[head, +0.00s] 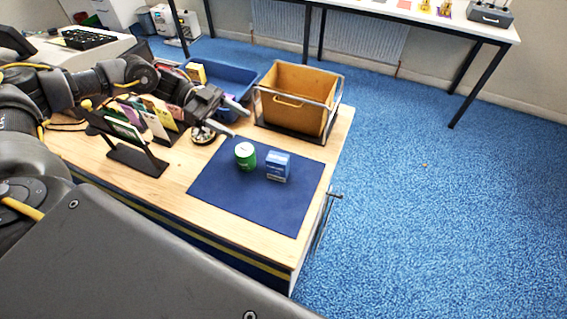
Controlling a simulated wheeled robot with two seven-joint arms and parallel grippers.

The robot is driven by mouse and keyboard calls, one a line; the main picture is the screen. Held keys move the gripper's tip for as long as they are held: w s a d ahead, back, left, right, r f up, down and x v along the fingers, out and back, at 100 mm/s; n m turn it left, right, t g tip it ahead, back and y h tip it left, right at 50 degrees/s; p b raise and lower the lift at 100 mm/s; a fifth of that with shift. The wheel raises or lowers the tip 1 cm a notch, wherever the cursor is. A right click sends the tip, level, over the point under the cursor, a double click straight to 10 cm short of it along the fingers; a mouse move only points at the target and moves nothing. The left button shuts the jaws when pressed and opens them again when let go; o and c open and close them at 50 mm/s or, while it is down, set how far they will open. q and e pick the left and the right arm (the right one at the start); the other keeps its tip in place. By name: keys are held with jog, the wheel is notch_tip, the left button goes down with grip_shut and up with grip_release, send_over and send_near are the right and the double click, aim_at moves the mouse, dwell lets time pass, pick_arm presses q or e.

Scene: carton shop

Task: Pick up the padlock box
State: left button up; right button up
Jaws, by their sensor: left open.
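A small blue box with a pale label (278,167) stands upright on the dark blue mat (225,195); its print is too small to read, so I cannot confirm that it is the padlock box. My left gripper (234,119) is open and empty, with its arm coming in from the left. It is above the table near the mat's far left edge, apart from the blue box and up and left of it. My right gripper is not in view.
A green tin with a white lid (245,155) stands just left of the box. An orange bin in a metal frame (298,95) and a blue tray (226,78) stand behind. A card rack (137,156) is at left. The mat's front is clear.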

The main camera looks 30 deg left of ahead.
aim_at(269, 155)
pick_arm(q)
notch_tip(269, 155, down, 4)
jog(key=b, duration=0.3)
jog(key=shift+s+r, duration=0.1)
jog(key=shift+d+f+b, duration=0.1)
jog(key=shift+f+b, duration=0.6)
jog(key=shift+b, duration=0.05)
jog(key=shift+w, duration=0.2)
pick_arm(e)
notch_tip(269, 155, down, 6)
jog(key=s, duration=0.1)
pick_arm(q)
jog(key=shift+s+d, duration=0.1)
jog(key=p+x, duration=0.2)
jog(key=x, duration=0.2)
jog(key=shift+d, duration=0.4)
jog(key=shift+d+f, duration=0.2)
jog(key=shift+d, duration=0.15)
jog(key=p+x, duration=0.2)
jog(key=x, duration=0.1)
jog(key=p+x, duration=0.1)
jog(key=shift+s+d, duration=0.2)
jog(key=shift+s, duration=0.1)
jog(key=shift+d+f, duration=0.25)
jog(key=shift+d, duration=0.05)
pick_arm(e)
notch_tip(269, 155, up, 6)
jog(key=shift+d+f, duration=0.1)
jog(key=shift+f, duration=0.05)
